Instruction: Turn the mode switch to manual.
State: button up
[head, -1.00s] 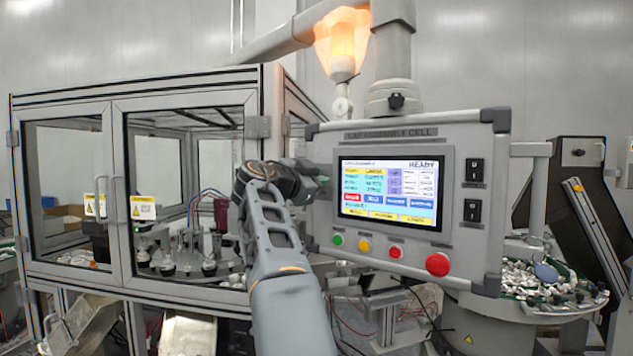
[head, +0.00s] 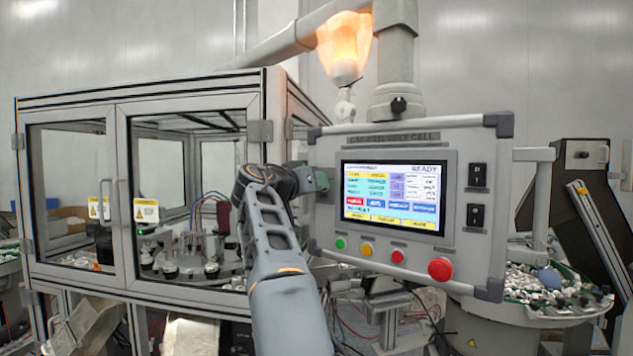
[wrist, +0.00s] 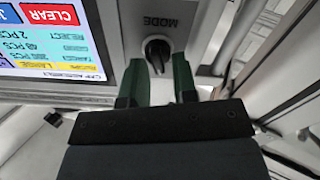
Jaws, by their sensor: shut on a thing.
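The mode switch (wrist: 157,48) is a small black knob on the grey panel in the wrist view, below an upside-down MODE label. My gripper (wrist: 158,68) has its two green fingers on either side of the knob and is shut on it. I cannot tell which setting the knob points to. In the head view my gripper (head: 318,181) is at the left edge of the control panel (head: 400,260), left of the screen. The switch is hidden there behind my gripper and wrist.
The lit screen (head: 393,197) reads READY. Green, yellow and red buttons (head: 397,256) and a larger red button (head: 440,269) line the panel's lower edge. The glazed machine enclosure (head: 185,103) stands left, close behind my arm. A bowl of parts (head: 545,285) is at right.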

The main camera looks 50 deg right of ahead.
jog(key=n, duration=0.2)
jog(key=n+p, duration=0.1)
jog(key=n, duration=0.2)
jog(key=shift+w+n, duration=0.2)
jog(key=shift+n, duration=0.1)
dwell(0.4)
jog(key=o, duration=0.9)
jog(key=shift+w+f, duration=0.1)
jog(key=shift+a, duration=0.15)
jog(key=a+b, duration=0.1)
jog(key=a, duration=0.3)
jog(key=a+b, duration=0.1)
jog(key=a, duration=0.4)
jog(key=s+a+b, duration=0.1)
jog(key=a+b, duration=0.1)
jog(key=a, duration=0.2)
jog(key=shift+s+a, duration=0.1)
jog(key=shift+a, duration=0.2)
jog(key=shift+n, duration=0.3)
